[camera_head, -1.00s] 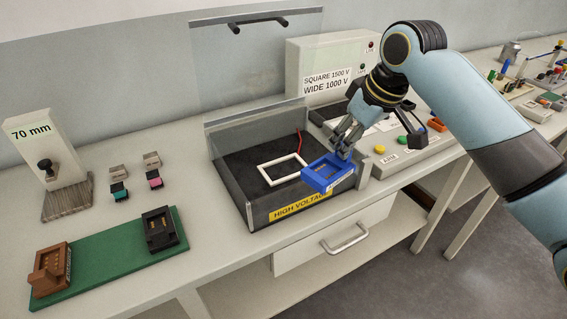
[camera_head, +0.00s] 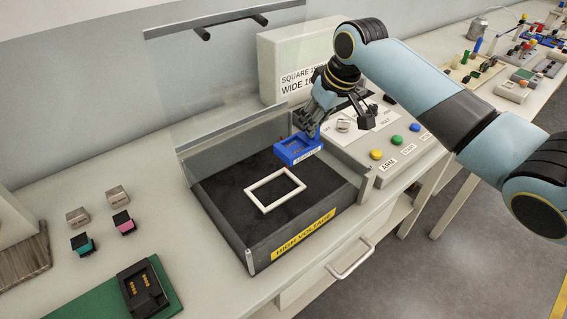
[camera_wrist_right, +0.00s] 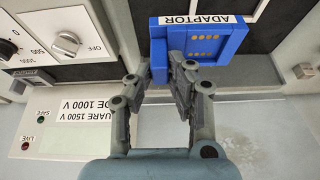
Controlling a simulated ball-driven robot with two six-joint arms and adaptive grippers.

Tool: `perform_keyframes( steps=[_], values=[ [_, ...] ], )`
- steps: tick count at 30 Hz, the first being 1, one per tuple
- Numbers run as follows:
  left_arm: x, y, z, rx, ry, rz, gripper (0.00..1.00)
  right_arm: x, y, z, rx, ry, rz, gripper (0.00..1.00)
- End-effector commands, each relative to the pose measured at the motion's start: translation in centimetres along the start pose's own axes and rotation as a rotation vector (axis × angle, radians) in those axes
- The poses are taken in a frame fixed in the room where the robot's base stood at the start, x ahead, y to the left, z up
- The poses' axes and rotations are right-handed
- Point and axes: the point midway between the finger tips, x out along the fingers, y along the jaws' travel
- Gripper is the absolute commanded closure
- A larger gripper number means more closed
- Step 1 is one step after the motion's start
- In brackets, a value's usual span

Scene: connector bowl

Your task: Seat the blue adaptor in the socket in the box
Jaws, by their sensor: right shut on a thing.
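The blue adaptor (camera_head: 297,152), with an "ADAPTOR" label and gold contacts, is in my right gripper (camera_head: 309,134). It hangs over the back right part of the open box (camera_head: 230,196). In the right wrist view, the fingers (camera_wrist_right: 182,78) are shut on one side of the adaptor (camera_wrist_right: 240,38). The box has a dark floor and a yellow "HIGH VOLTAGE" label. A white rectangular frame (camera_head: 286,201) lies on that floor, in front and to the left of the adaptor; I cannot tell whether it marks the socket. My left gripper is out of view.
The clear lid (camera_head: 215,80) stands raised behind the box. A control panel (camera_head: 375,168) with coloured buttons is to the right. Small teal (camera_head: 83,243) and pink (camera_head: 124,222) connectors and a black socket block (camera_head: 146,287) on a green board are left.

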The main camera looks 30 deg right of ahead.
Motion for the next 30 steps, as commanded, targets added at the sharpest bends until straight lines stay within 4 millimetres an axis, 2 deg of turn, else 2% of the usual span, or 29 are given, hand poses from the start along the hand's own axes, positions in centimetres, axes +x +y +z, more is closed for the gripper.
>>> perform_keyframes(
  steps=[1, 4, 7, 10, 14, 17, 22, 30],
  values=[
    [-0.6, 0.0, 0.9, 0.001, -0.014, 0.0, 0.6, 0.5, -1.7, 0.3, 0.002, -0.002, -0.008, 1.0],
    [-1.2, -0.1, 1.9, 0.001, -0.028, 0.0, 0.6, 1.8, -4.0, 0.9, 0.001, 0.0, -0.007, 1.0],
    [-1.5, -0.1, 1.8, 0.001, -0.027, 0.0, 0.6, 2.8, -5.7, 1.5, 0.001, -0.001, -0.005, 1.0],
    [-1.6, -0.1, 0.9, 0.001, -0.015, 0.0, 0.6, 3.4, -6.7, 1.8, 0.0, 0.002, -0.002, 1.0],
    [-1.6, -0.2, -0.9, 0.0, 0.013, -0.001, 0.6, 4.2, -7.1, 2.2, 0.0, -0.002, 0.0, 1.0],
    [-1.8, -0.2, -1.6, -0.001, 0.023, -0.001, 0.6, 5.7, -7.1, 2.9, 0.0, -0.002, 0.0, 1.0],
    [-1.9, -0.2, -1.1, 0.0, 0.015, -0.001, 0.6, 7.3, -7.0, 3.5, -0.001, 0.0, 0.0, 1.0],
    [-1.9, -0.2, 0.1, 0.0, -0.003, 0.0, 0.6, 7.5, -7.0, 3.5, -0.001, 0.001, 0.001, 1.0]
  ],
)
